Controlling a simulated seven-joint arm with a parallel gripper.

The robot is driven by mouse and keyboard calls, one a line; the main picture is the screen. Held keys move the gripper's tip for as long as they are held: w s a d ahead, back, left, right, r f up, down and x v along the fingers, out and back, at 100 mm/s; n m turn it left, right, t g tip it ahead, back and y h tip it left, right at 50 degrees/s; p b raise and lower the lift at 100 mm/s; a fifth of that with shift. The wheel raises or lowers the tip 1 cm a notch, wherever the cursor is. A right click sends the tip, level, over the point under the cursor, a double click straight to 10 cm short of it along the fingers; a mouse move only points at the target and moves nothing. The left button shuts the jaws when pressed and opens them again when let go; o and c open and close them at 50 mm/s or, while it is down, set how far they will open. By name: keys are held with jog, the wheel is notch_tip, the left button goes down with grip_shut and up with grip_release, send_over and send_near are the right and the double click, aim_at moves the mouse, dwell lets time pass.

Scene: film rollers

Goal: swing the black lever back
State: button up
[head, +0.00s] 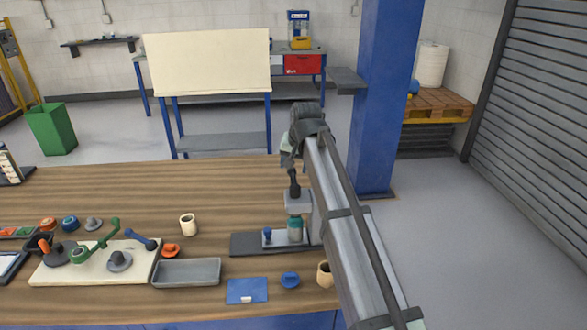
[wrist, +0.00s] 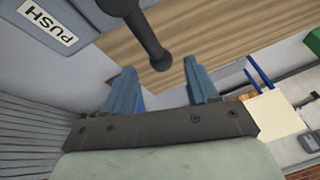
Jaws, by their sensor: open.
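The black lever (head: 294,184) stands up from a small press-like device (head: 297,203) near the right end of the wooden table. In the wrist view the lever (wrist: 148,36) is a dark rod with a round knob. My gripper (wrist: 162,78) has two blue fingers spread apart. The knob shows in the gap between the fingertips, and I see no finger closed on it. In the head view my gripper (head: 288,160) hangs just above the lever, partly hidden by my own wrist.
The device stands on a dark base plate (head: 247,244). A PUSH label (wrist: 48,21) shows in the wrist view. To the left are a grey tray (head: 187,272), a cream board (head: 60,272) with coloured cranks, and a cup (head: 188,225). A blue pillar (head: 388,90) rises behind my arm.

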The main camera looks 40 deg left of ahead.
jog(key=v, duration=1.1)
jog(key=w+d+f+m+h, duration=0.1)
jog(key=w+d+f, duration=0.5)
jog(key=d+f, duration=0.6)
jog(key=w+d+f+m+h, duration=0.1)
jog(key=w+d+f, duration=0.4)
jog(key=d+f, duration=0.7)
jog(key=s+d+f+m+g+h, duration=0.1)
jog(key=s+d+f, duration=0.1)
jog(key=d+f, duration=1)
jog(key=s+d+f+m+h, duration=0.15)
jog(key=d+f, duration=0.55)
jog(key=d, duration=0.9)
jog(key=s+d+f+m+g, duration=0.2)
jog(key=s+d+f, duration=0.75)
jog(key=d, duration=0.25)
jog(key=s+f+g, duration=0.3)
jog(key=s+f, duration=0.6)
jog(key=s, duration=0.5)
jog(key=s+f+g, duration=0.3)
jog(key=s+f, duration=0.7)
jog(key=s, duration=0.5)
jog(key=shift+s+d+f, duration=0.2)
jog(key=shift+s+f, duration=0.05)
jog(key=shift+s, duration=0.1)
